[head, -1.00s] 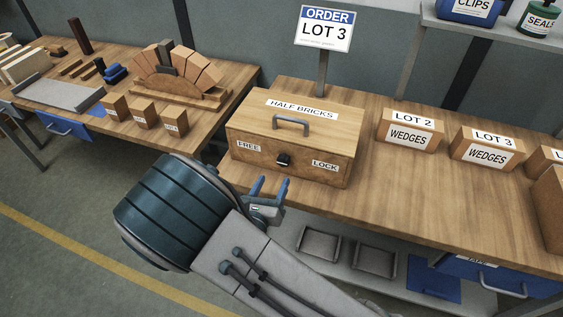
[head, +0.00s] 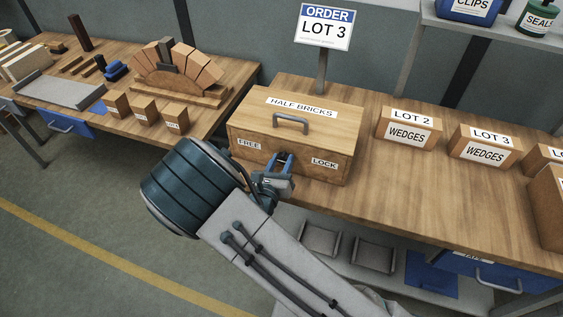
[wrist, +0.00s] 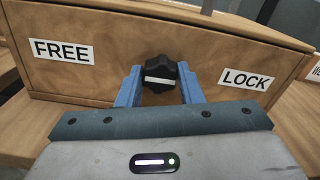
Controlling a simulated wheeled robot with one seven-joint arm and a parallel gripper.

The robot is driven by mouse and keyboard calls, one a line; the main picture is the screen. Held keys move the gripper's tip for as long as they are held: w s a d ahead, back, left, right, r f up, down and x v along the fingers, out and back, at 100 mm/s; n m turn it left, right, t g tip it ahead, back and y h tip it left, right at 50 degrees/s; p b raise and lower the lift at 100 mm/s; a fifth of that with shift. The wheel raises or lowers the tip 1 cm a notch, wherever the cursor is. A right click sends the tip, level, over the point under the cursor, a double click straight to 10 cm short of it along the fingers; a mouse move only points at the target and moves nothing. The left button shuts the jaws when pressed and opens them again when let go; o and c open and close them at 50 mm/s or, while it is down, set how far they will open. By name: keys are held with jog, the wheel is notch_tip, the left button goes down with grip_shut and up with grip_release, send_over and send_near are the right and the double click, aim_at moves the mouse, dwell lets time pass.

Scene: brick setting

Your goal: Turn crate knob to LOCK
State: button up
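The wooden HALF BRICKS crate (head: 255,125) stands on the bench with its lid on. Its front has a FREE label (wrist: 62,51) on the left and a LOCK label (wrist: 245,79) on the right. The black knob (wrist: 160,73) sits between them, with a white bar lying about level across it. My gripper (head: 283,161) is at the crate front, mostly covering the knob in the head view. In the wrist view its blue fingers (wrist: 160,87) stand open, one on each side of the knob's lower part. I cannot tell whether they touch it.
Boxes of wedges (head: 408,130) stand to the right on the same bench. An order sign reading LOT 3 (head: 325,27) rises behind the crate. A left bench holds a brick arch (head: 175,72) and small blocks. Bare bench top lies right of the crate.

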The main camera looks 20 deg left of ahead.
jog(key=shift+m+b, duration=0.3)
jog(key=m+b, duration=0.4)
jog(key=b, duration=0.1)
jog(key=shift+f, duration=0.3)
jog(key=m+b, duration=0.4)
jog(key=b, duration=0.2)
jog(key=shift+f+m+b, duration=0.1)
jog(key=shift+m+b, duration=0.3)
jog(key=m+b, duration=0.5)
jog(key=b, duration=0.5)
jog(key=m+b, duration=0.2)
jog(key=b, duration=0.1)
jog(key=shift+r+m+b, duration=0.25)
jog(key=shift+m+b, duration=0.05)
jog(key=shift+b, duration=0.4)
jog(key=shift+r+b, duration=0.15)
jog(key=shift+b, duration=0.2)
jog(key=o, duration=1)
